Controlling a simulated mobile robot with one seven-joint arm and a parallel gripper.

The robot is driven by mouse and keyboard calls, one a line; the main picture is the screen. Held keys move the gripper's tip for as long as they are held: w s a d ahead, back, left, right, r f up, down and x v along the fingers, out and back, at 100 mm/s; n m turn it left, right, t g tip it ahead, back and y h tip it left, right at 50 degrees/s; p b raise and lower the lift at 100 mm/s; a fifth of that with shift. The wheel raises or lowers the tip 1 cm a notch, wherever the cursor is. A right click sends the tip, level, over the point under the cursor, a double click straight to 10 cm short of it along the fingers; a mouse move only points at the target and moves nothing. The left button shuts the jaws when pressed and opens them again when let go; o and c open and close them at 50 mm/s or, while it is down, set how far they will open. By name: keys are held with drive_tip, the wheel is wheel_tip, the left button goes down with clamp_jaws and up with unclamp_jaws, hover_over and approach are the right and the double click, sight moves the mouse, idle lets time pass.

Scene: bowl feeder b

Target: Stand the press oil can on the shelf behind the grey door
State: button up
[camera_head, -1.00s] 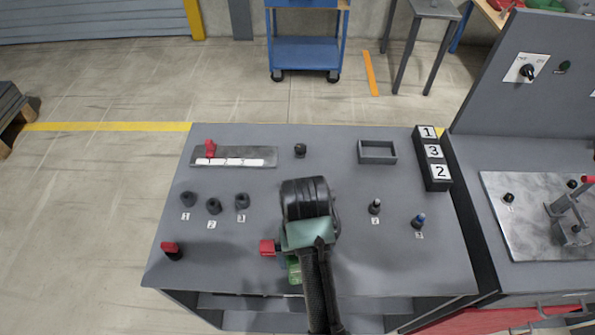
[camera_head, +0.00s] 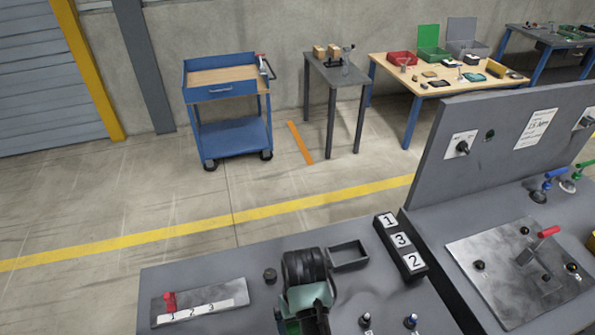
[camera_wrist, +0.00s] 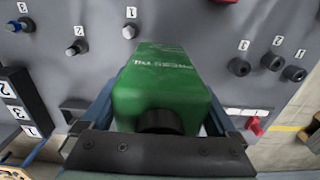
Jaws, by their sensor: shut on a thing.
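The press oil can is a green box-shaped can (camera_wrist: 165,75) with a dark round cap and pale lettering that appears upside down in the wrist view. My gripper (camera_wrist: 160,95) is shut on it, with a finger along each side. The can is above the grey console top (camera_wrist: 205,20); the gap below it cannot be judged. In the head view a small green part of the can (camera_head: 291,327) shows at the bottom edge beside my wrist. No grey door or shelf behind one can be made out in these views.
The console (camera_head: 225,268) carries knobs, a red-handled slider plate (camera_head: 200,303), an open tray (camera_head: 350,254) and a numbered block (camera_head: 401,241). A taller panel (camera_head: 480,150) stands to the right. Behind are a blue cart (camera_head: 236,137), a grey stand and a wooden-topped table (camera_head: 440,62). Floor between is clear.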

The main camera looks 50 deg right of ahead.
drive_tip(key=shift+f+p, duration=0.35)
drive_tip(key=shift+f, duration=2.3)
drive_tip(key=shift+f, duration=0.15)
drive_tip(key=o, duration=1.6)
drive_tip(key=shift+c, duration=0.2)
wheel_tip(320, 180, up, 12)
drive_tip(key=shift+r+b, duration=0.15)
drive_tip(key=shift+b, duration=0.15)
